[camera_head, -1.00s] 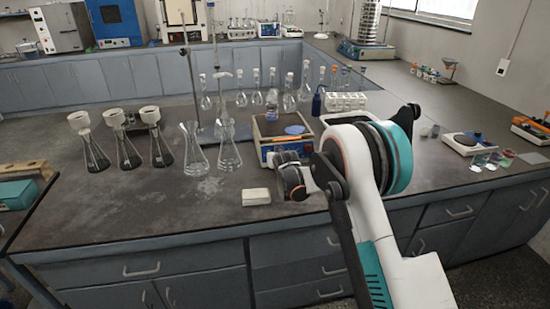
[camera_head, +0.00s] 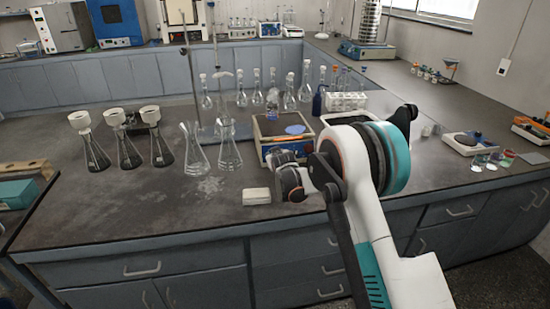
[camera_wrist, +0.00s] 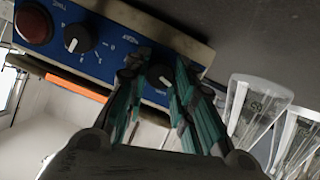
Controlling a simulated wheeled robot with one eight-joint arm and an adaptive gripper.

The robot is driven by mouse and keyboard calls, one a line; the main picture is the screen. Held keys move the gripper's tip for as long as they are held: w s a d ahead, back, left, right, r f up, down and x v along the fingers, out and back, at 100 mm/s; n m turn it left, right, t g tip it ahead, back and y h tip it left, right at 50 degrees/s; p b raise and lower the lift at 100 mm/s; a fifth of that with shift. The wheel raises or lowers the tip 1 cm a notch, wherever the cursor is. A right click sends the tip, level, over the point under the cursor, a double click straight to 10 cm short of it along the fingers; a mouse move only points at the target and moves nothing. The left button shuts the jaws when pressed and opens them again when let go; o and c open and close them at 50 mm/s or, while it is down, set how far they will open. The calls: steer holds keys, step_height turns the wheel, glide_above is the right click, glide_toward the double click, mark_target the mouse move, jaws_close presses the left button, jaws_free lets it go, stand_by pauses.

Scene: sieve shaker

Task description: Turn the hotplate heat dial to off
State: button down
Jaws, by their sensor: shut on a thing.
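The hotplate (camera_head: 270,128) stands on the bench, its blue front panel facing my arm. In the wrist view its blue panel (camera_wrist: 112,52) looks tilted, with a black dial (camera_wrist: 77,38) with a white mark beside a red button (camera_wrist: 34,22). A second dial (camera_wrist: 160,76) lies between the fingers of my gripper (camera_wrist: 158,85). My gripper is shut on this second dial, whose sides are partly hidden by the fingers. The panel lettering is too small to tell which dial is for heat. In the head view my wrist covers the right part of the panel.
Empty conical flasks (camera_head: 195,150) stand left of the hotplate. A small pale block (camera_head: 256,196) lies near the bench front, close to my wrist. A white tube rack (camera_head: 346,100) stands behind on the right. The bench front left is clear.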

steer(key=c, duration=1.3)
jaws_free()
steer(key=shift+c, duration=0.2)
steer(key=v, duration=1.2)
